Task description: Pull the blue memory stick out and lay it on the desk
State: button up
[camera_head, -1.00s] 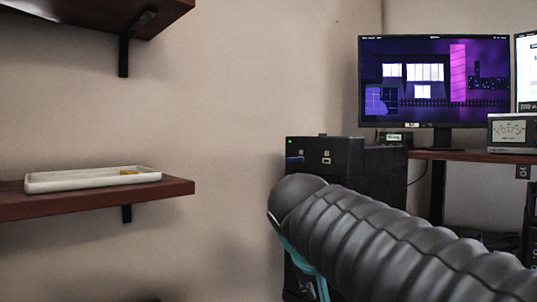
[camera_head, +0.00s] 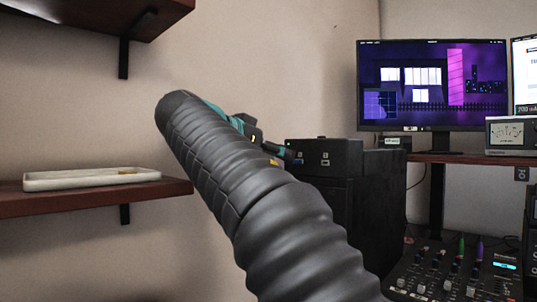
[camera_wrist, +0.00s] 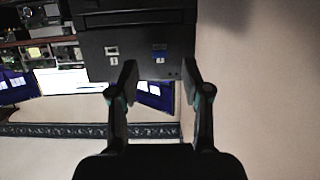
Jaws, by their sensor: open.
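The blue memory stick (camera_wrist: 159,51) sits in a port on the front of a black case (camera_wrist: 135,32) in the wrist view. My gripper (camera_wrist: 160,80) is open in front of that face, its two fingers apart and nothing between them. The stick appears between the finger lines, a little beyond the tips. In the head view my gripper (camera_head: 276,150) is beside the upper left of the black case (camera_head: 335,180), and the stick is hard to make out there. The desk (camera_head: 465,157) is at the right, behind the case.
A second port with a light piece (camera_wrist: 112,50) is beside the stick. A wall shelf (camera_head: 100,198) carries a white tray (camera_head: 90,178) at left. A monitor (camera_head: 432,85) and a meter box (camera_head: 512,134) stand on the desk. A mixer (camera_head: 455,272) is at lower right.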

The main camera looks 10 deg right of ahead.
aim_at(295, 162)
jog(key=shift+x, duration=2.75)
grip_shut()
